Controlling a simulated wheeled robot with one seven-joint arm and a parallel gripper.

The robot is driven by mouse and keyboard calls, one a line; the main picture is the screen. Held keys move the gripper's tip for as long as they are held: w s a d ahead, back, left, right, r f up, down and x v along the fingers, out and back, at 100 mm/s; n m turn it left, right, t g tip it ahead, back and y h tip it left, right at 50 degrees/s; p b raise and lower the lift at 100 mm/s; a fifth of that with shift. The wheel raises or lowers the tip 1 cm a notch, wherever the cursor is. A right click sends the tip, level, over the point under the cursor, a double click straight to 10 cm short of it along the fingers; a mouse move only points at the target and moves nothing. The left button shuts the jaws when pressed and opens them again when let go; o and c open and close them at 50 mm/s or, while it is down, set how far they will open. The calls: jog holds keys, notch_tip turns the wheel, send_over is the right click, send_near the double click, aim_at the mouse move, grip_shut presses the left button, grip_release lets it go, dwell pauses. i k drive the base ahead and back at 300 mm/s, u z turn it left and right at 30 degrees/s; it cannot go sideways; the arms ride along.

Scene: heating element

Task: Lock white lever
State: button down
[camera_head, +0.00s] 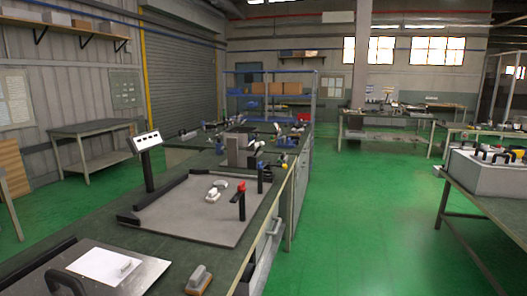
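A small white piece (212,195), which may be the white lever, sits near the middle of a grey plate (180,222) on the long workbench. A pale grey rounded part (220,185) is right behind it. The piece is too small to tell whether it is locked. A red-topped upright clamp or lever (241,200) stands near the plate's right edge. A dark upright part (260,178) is behind that. My gripper is not in view.
Black bars border part of the plate. A display on a post (147,142) stands at its left. A metal plate (110,268) with a black handle (65,282) lies in front. A grey-and-brown block (199,280) is nearby. Green floor (350,220) is clear to the right.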

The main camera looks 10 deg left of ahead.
aim_at(261, 143)
jog(key=i, duration=1.55)
jog(key=u, duration=3.05)
jog(key=k, duration=1)
jog(key=u, duration=0.05)
